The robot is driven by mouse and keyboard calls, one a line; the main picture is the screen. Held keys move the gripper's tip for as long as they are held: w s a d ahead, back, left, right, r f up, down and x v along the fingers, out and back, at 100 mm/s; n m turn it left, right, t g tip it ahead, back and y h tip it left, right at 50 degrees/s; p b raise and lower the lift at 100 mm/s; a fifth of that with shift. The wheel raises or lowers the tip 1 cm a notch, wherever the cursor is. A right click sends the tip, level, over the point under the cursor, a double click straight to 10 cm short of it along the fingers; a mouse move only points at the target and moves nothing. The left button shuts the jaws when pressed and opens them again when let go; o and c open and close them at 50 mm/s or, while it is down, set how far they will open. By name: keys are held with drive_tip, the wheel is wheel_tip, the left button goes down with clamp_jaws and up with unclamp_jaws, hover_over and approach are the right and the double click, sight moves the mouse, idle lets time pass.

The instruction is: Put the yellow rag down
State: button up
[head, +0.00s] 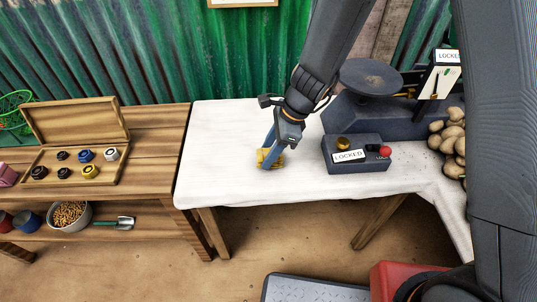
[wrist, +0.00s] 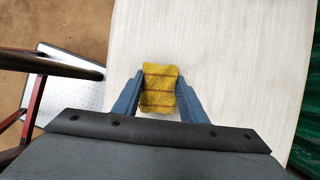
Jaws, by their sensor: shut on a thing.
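The yellow rag (head: 277,160) is a small, folded yellow cloth at the middle of the white-covered table (head: 228,150) in the head view. My gripper (head: 268,154) points down at it and is shut on it. In the wrist view the yellow rag (wrist: 159,88) sits between the two blue fingers of my gripper (wrist: 158,95), with darker lines across it. The rag is at or just above the cloth; I cannot tell whether it touches. Part of the rag is hidden behind a finger in the head view.
A dark box (head: 357,163) with a "LOCKED" label and a red button stands right of the rag. Behind it is a dark scale (head: 369,75); potatoes (head: 449,145) lie at the right. A wooden box of weights (head: 75,165) is on the left bench. The white cloth left of the rag is clear.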

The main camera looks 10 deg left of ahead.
drive_tip(key=shift+f, duration=0.55)
drive_tip(key=shift+f, duration=0.2)
drive_tip(key=o, duration=0.9)
drive_tip(key=shift+o, duration=0.2)
drive_tip(key=v, duration=1.2)
drive_tip(key=s+d+r+n+h, duration=0.1)
drive_tip(key=s+d+n, duration=0.2)
drive_tip(key=d+n, duration=0.2)
drive_tip(key=s+d+r+n+t+h, duration=0.1)
drive_tip(key=s+d+n, duration=0.3)
drive_tip(key=d, duration=0.7)
drive_tip(key=s+d+r+n+h, duration=0.2)
drive_tip(key=s+d+n, duration=0.1)
drive_tip(key=d+n, duration=0.3)
drive_tip(key=shift+s+d, duration=0.15)
drive_tip(key=shift+d, duration=0.85)
